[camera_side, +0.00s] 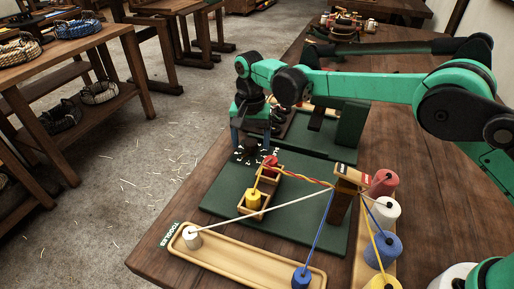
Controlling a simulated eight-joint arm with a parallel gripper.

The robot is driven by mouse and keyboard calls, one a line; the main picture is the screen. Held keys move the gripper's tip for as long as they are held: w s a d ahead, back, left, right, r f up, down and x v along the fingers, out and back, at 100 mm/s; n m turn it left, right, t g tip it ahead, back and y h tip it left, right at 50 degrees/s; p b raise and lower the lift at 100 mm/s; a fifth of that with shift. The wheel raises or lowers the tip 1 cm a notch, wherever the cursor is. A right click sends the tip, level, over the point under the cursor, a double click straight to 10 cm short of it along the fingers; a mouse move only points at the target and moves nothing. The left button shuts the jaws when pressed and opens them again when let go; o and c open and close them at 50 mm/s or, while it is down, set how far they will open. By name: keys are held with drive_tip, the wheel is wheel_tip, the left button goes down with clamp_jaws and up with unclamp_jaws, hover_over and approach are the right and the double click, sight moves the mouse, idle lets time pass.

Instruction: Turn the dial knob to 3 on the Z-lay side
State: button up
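The dial knob (249,149) is a small dark knob on the far left corner of the green board. White marks ring it on a dark face. The marks are too small to read, so I cannot tell its setting or which side is Z-lay. My gripper (252,144) points down over the dial. Its two blue fingers stand apart, one on each side of the knob as seen here. I cannot tell whether they touch it.
A red-and-yellow rope runs from red and yellow pieces (253,198) to a wooden post (341,200). White, blue and yellow strands spread from the post. Coloured spools (387,248) stand at right. A tray labelled TOGGLES (235,262) lies in front.

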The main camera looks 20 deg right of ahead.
sight(252, 142)
drive_tip(key=shift+r, duration=2.8)
drive_tip(key=shift+r, duration=0.15)
drive_tip(key=s+d+r+n+t, duration=0.3)
drive_tip(key=s+d+r+t, duration=0.1)
drive_tip(key=s+d+r, duration=0.5)
drive_tip(key=s+d+f+n+t, duration=0.3)
drive_tip(key=s+d, duration=0.3)
drive_tip(key=s, duration=0.3)
drive_tip(key=shift+s+d+f, duration=0.25)
drive_tip(key=shift+s+f, duration=0.15)
drive_tip(key=shift+f, duration=0.1)
